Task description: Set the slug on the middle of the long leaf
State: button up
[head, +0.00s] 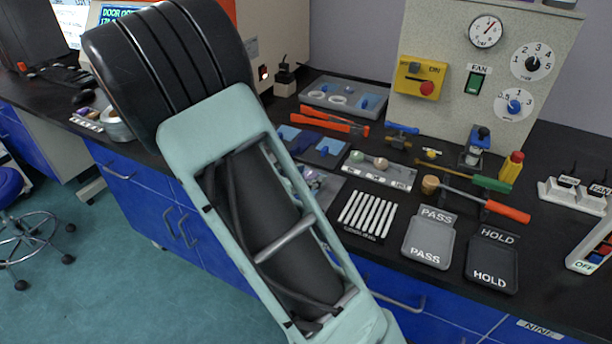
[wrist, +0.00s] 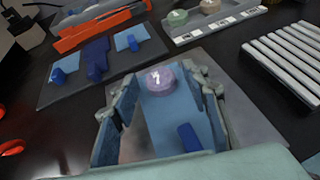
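The slug (wrist: 160,79) is a small mauve disc marked 7. In the wrist view it lies over the far end of a light-blue strip, which looks like the long leaf (wrist: 165,112). A dark blue tab (wrist: 188,137) stands on the strip's near part. My gripper (wrist: 161,83) has its fingers on either side of the slug, with a visible gap at each side. I cannot tell whether the slug rests flat on the strip. In the head view my arm hides most of the gripper and strip.
A grey plate (wrist: 267,125) lies under the strip. To its left is a dark mat (wrist: 65,91) with smaller blue leaves. Behind are orange-handled tools (head: 330,121) and a tray of round samples (head: 385,174). A rack of white strips (head: 366,215) and PASS (head: 428,239) and HOLD (head: 491,261) plates stand right.

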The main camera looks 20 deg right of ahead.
jog(key=shift+r, duration=0.25)
jog(key=p+v, duration=0.2)
jog(key=v, duration=1)
jog(key=shift+s+f, duration=0.1)
